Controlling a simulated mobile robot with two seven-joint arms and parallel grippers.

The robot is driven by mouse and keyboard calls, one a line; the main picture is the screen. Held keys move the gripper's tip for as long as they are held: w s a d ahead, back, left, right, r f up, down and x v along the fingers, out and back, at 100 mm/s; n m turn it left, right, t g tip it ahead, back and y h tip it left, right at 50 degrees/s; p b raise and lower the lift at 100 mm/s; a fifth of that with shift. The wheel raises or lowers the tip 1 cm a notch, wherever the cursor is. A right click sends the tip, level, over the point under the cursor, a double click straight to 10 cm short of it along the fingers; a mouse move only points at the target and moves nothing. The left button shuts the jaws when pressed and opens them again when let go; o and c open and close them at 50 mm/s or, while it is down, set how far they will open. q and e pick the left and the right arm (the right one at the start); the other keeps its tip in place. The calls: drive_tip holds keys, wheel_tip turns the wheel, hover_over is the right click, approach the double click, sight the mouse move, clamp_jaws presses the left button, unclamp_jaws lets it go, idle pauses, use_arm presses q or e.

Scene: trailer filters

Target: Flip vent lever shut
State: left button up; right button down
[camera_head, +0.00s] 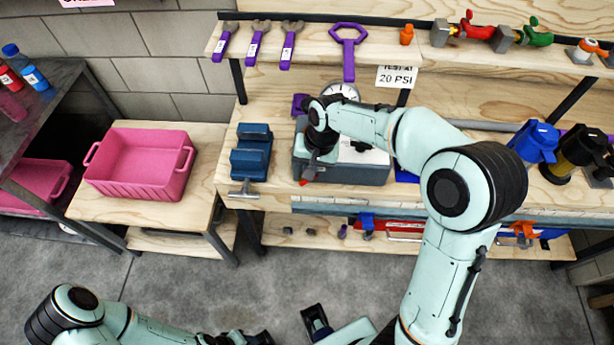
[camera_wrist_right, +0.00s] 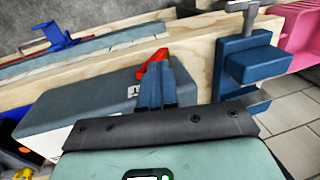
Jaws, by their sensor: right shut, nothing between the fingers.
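The vent lever is a red handle (camera_head: 307,177) at the front left of a grey test box (camera_head: 350,173) on the workbench. In the right wrist view the red lever (camera_wrist_right: 153,64) rises at a slant just beyond my blue fingertips, partly hidden by them. My right gripper (camera_head: 313,164) is shut and empty, at the left end of the box, close to the lever; its fingers (camera_wrist_right: 166,72) overlap the lever in the wrist view. I cannot tell whether they touch.
A blue vise (camera_head: 251,153) stands left of the box. A pink bin (camera_head: 137,165) sits on the left side table. A round gauge (camera_head: 341,91) is behind the box. Purple wrenches (camera_head: 257,42) lie on the shelf above.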

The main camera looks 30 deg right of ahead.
drive_tip(key=y+b, duration=0.1)
drive_tip(key=d+f+t+y+b, duration=0.1)
drive_tip(key=b, duration=0.1)
drive_tip(key=shift+s+d+f, duration=0.15)
drive_tip(key=shift+s+d, duration=0.15)
drive_tip(key=shift+s, duration=0.05)
drive_tip(key=shift+s+d+t+y+b, duration=0.1)
drive_tip(key=shift+t+y+b, duration=0.3)
drive_tip(key=shift+y+b, duration=0.15)
drive_tip(key=shift+s+d+f+b, duration=0.4)
drive_tip(key=shift+d+b, duration=0.1)
drive_tip(key=shift+d, duration=0.1)
drive_tip(key=shift+w+a, duration=0.1)
drive_tip(key=shift+w+a+f, duration=0.25)
drive_tip(key=shift+w+a, duration=0.1)
drive_tip(key=shift+a, duration=0.25)
